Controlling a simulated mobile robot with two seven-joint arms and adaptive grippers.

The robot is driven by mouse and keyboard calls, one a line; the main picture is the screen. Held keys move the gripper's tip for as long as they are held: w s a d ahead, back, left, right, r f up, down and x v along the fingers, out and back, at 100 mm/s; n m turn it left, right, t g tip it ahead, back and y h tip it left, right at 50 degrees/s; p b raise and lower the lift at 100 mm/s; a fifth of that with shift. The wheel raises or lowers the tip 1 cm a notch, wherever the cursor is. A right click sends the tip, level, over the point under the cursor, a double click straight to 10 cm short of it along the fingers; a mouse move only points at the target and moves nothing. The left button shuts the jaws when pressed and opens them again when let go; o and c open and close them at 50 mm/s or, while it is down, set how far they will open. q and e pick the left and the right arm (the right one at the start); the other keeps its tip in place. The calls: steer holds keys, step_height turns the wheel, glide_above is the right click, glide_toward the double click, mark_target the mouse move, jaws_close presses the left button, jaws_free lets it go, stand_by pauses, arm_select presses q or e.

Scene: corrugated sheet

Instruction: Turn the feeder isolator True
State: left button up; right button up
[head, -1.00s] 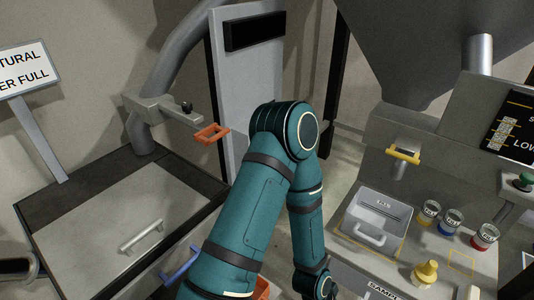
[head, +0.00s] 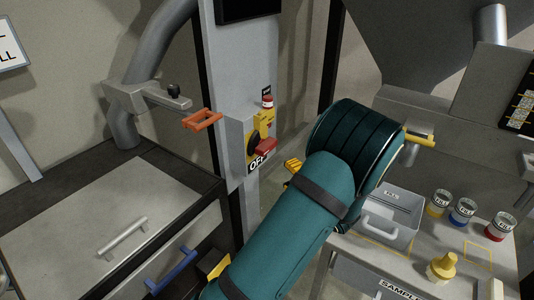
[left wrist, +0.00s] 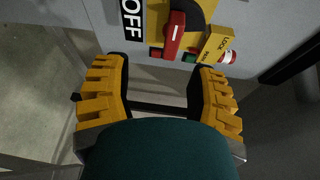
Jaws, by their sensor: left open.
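The feeder isolator (head: 252,141) is on the grey panel in the head view, with a red handle (head: 266,148), a yellow plate and an OFF label (head: 259,164) below. My left gripper (head: 292,166) is just right of and below the isolator, mostly hidden by my arm. In the left wrist view its yellow fingers (left wrist: 161,90) are wide apart and empty, short of the handle. My right gripper is not visible.
An orange handle (head: 202,119) juts out left of the panel. A bench with a metal lid handle (head: 123,237) and a blue handle (head: 172,272) stands at left.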

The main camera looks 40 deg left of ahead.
mark_target(270, 149)
arm_select(q)
steer(key=shift+t+y, duration=0.4)
steer(key=x, duration=0.4)
steer(key=r+b+x, duration=0.1)
steer(key=x, duration=0.9)
steer(key=shift+w+d+r+b, duration=0.2)
steer(key=shift+w+b, duration=0.1)
steer(key=shift+w, duration=0.1)
jaws_close()
